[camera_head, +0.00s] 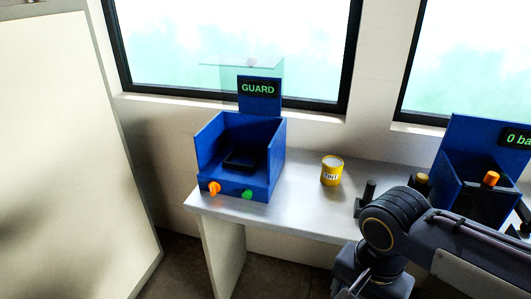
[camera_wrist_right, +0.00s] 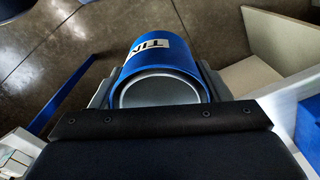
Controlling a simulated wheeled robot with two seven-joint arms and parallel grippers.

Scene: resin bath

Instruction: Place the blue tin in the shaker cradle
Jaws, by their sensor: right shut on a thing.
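The blue tin (camera_wrist_right: 150,62) with a white label shows in the right wrist view, its pale round end towards the camera. My right gripper (camera_wrist_right: 158,82) is shut on it, one finger on each side. The tin is out of sight in the head view, where my right arm reaches in from the right and bends down past the bottom edge. The blue shaker (camera_head: 265,185) stands on the bench at centre left. Its dark cradle (camera_head: 243,158) looks empty. A clear guard panel (camera_head: 240,75) is above it, seemingly raised. My left gripper is not in view.
A yellow tin (camera_head: 332,172) stands on the metal bench (camera_head: 305,197) right of the shaker. Another blue machine (camera_head: 470,150) stands at the right. An orange knob (camera_head: 214,188) and green button (camera_head: 247,195) are on the shaker's front. A large pale panel (camera_head: 70,150) fills the left.

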